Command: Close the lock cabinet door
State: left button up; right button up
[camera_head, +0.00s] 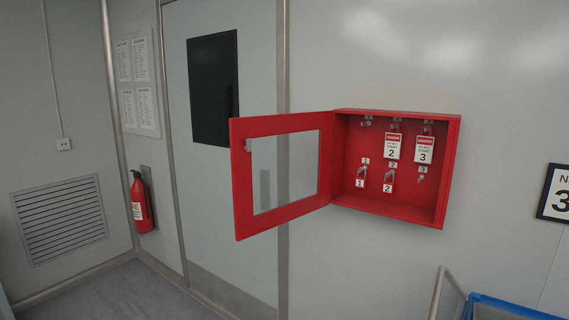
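The red lock cabinet (452,165) is mounted on the wall right of centre. Its door (242,190), a red frame with a clear pane, is hinged on the left side and stands wide open, swung out to the left. Inside the cabinet hang two danger tags, numbered 2 (392,147) and 3 (425,149), on the upper row. Several small padlocks or keys with number labels hang on the lower row, such as the label 1 (360,183). Neither of my grippers shows in the head view.
A grey door (220,170) with a dark window stands behind the open cabinet door. A fire extinguisher (141,205) hangs at left. A blue-edged cart or bin (505,308) and a metal rail (437,294) stand low at right. The floor (125,285) at lower left is clear.

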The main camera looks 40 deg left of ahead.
aim_at(247, 225)
jog(key=j+z, duration=0.1)
jog(key=j, duration=0.35)
jog(key=k+j+z, duration=0.1)
jog(key=j, duration=0.35)
jog(key=j+z, duration=0.1)
jog(key=j, duration=0.35)
jog(key=k+j+z, duration=0.1)
jog(key=j, duration=0.3)
jog(key=k+j+z, duration=0.15)
jog(key=j, duration=0.3)
jog(key=k+j+z, duration=0.1)
jog(key=j, duration=0.3)
jog(key=j+z, duration=0.15)
jog(key=j, duration=0.75)
jog(key=k+j+z, duration=0.15)
jog(key=j, duration=0.7)
